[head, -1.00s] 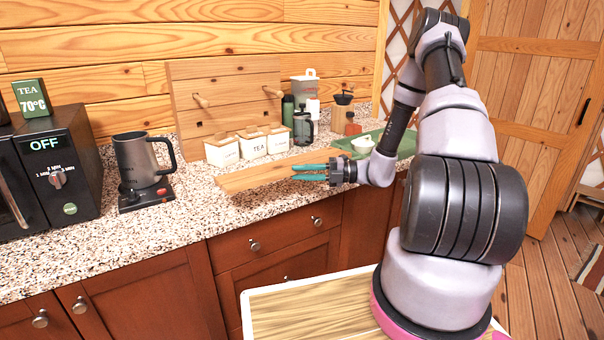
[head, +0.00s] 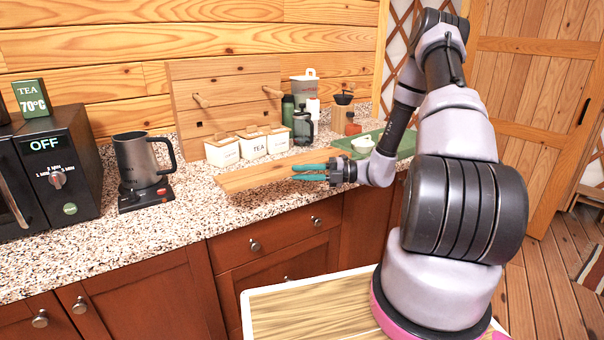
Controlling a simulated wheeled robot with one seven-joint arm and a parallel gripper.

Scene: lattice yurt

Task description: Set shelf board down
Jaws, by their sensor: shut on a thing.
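The shelf board (head: 262,177) is a flat, pale wooden plank just above or on the speckled counter, in front of the white canisters. I cannot tell whether its underside touches the counter. My gripper (head: 308,172) has teal fingers and reaches in from the right. It is shut on the board's right part, near the front edge. An upright wooden panel with pegs (head: 228,92) leans at the wall behind.
Several lidded canisters (head: 253,145) stand close behind the board. A kettle (head: 143,160) on its base and a black oven (head: 48,170) are to the left. A green tray (head: 402,146) with a white cup (head: 363,146) is to the right. The counter (head: 200,220) is clear in front.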

